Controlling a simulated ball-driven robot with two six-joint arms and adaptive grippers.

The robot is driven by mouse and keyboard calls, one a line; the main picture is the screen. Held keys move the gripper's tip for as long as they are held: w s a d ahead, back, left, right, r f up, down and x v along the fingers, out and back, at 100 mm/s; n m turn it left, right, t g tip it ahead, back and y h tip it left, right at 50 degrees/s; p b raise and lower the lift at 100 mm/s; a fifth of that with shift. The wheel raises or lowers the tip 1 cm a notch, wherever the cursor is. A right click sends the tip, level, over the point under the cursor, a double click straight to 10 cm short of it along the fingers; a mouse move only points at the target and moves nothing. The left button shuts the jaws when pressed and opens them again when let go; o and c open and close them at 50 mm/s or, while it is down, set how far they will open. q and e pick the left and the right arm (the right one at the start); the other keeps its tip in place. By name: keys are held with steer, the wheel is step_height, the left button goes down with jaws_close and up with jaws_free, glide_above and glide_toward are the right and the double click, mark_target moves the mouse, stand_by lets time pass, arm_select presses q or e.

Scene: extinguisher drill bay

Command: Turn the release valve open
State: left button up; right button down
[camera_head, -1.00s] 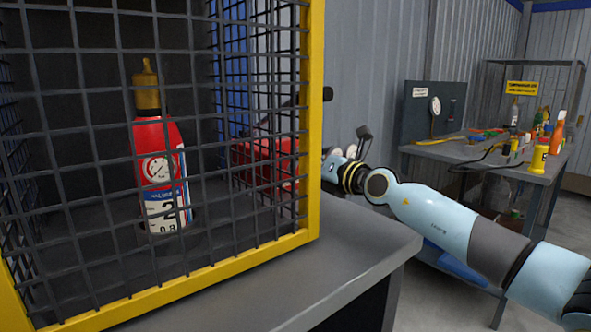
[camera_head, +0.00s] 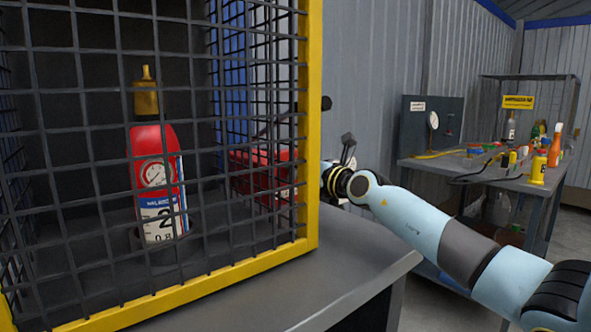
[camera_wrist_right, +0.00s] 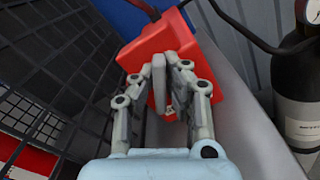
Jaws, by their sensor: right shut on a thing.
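A red box (camera_head: 262,172) sits behind the cage's right side, partly hidden by the mesh; it also shows in the right wrist view (camera_wrist_right: 205,65). In that view my right gripper (camera_wrist_right: 166,68) is closed in front of the box, with its fingers on a flat grey lever (camera_wrist_right: 159,82) that seems to be the release valve's handle. How far the lever is turned I cannot tell. In the head view the gripper is mostly hidden beside the yellow cage post, with my right arm reaching in from the right. My left gripper is not in view.
A yellow-framed mesh cage (camera_head: 311,120) stands on a grey bench (camera_head: 345,255) and holds an upright red cylinder (camera_head: 148,146) with a gauge. A dark cylinder (camera_wrist_right: 296,92) stands close at right in the wrist view. A cluttered table (camera_head: 520,180) is at the back right.

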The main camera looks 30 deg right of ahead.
stand_by(0.3)
steer(key=n+p, duration=0.1)
steer(key=n, duration=0.1)
steer(key=shift+n, duration=0.4)
steer(key=shift+a+n, duration=0.1)
steer(key=shift+n, duration=1.6)
steer(key=c, duration=1.4)
jaws_free()
steer(key=shift+o, duration=0.2)
steer(key=shift+s, duration=0.15)
steer(key=shift+s, duration=0.25)
steer(key=shift+s+d, duration=0.15)
steer(key=shift+s, duration=1.55)
steer(key=shift+s+d, duration=0.15)
steer(key=shift+s, duration=1.55)
